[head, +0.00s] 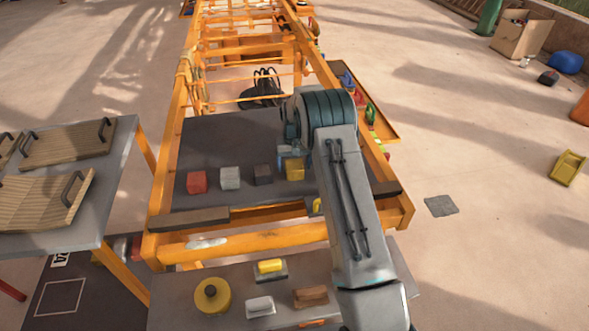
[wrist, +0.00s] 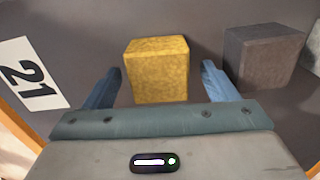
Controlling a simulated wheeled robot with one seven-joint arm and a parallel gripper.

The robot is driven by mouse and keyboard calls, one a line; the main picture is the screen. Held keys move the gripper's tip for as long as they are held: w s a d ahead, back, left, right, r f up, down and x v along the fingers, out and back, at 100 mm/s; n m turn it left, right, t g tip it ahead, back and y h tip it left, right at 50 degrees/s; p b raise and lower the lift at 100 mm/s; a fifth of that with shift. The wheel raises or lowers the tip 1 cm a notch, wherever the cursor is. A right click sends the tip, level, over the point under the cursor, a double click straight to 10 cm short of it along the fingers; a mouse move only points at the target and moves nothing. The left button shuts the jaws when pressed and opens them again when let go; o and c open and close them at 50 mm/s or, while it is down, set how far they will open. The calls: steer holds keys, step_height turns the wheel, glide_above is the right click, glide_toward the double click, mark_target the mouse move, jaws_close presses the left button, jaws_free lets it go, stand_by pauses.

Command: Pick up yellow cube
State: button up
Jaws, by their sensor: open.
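The yellow cube (head: 295,170) stands on a dark grey table, at the right end of a row of cubes. In the wrist view the yellow cube (wrist: 156,70) lies between my two blue fingers, a little beyond their tips. My gripper (wrist: 160,80) is open and empty, with a visible gap beside the cube on each side. In the head view my gripper (head: 290,155) is at the cube, partly hidden behind my arm.
A dark grey cube (wrist: 262,56) stands close to the right finger in the wrist view. A white cube (head: 230,178) and a red cube (head: 197,182) stand further left in the head view. A white label marked 21 (wrist: 28,75) lies left of the fingers. An orange frame (head: 160,215) edges the table.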

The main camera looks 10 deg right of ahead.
steer(key=shift+f, duration=0.6)
steer(key=c, duration=1.3)
steer(key=shift+r, duration=0.1)
steer(key=shift+c, duration=0.2)
steer(key=shift+r, duration=0.1)
